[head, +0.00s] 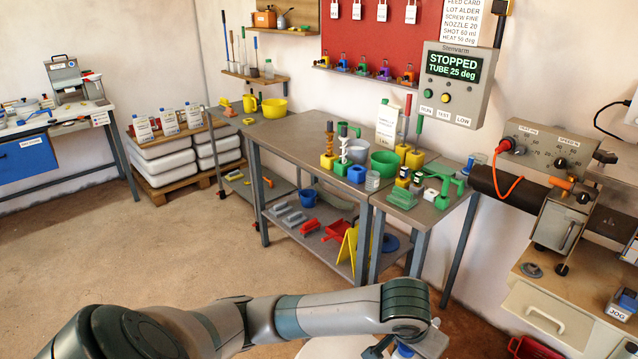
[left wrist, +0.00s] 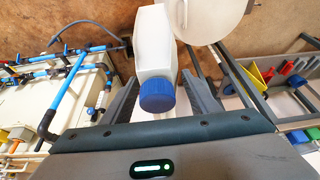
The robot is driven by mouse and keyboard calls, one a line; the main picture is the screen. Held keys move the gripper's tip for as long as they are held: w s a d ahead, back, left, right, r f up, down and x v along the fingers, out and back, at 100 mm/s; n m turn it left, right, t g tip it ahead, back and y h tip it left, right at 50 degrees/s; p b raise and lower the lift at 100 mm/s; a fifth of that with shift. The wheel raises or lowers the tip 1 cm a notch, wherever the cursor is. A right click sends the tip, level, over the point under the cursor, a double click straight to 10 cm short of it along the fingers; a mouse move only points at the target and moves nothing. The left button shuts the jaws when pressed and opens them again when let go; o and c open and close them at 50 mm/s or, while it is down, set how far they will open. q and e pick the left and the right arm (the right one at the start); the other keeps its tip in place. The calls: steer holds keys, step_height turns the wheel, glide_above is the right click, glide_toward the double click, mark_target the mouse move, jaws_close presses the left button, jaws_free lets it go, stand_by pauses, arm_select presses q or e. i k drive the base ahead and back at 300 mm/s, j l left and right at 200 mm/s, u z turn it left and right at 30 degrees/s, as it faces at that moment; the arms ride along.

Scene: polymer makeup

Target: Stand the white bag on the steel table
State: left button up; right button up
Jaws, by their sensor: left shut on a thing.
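My left gripper (head: 385,346) is at the bottom of the head view, well in front of the steel table (head: 285,132). In the left wrist view its fingers (left wrist: 160,82) are shut on a white bag (left wrist: 154,48) with a blue screw cap (left wrist: 157,95). The cap faces the wrist camera. In the head view only a small part of the bag's blue and white end (head: 404,350) shows at the bottom edge; the rest is cut off or hidden. My right gripper is not in view.
The table's left and front part is bare. A yellow bucket (head: 274,108) stands behind. Open floor lies before the table.

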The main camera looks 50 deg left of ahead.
mark_target(315, 150)
steer(key=k+j, duration=0.15)
steer(key=j, duration=0.15)
steer(key=k+j, duration=0.15)
steer(key=j, duration=0.2)
steer(key=k+j, duration=0.15)
steer(key=j, duration=0.15)
steer(key=k+j, duration=0.15)
steer(key=j, duration=0.2)
steer(key=i+j, duration=0.1)
steer(key=j, duration=1.05)
steer(key=i+j, duration=0.15)
steer(key=j, duration=0.4)
steer(key=i+j, duration=0.4)
steer(key=j, duration=0.15)
steer(key=i+j, duration=0.85)
steer(key=j, duration=0.3)
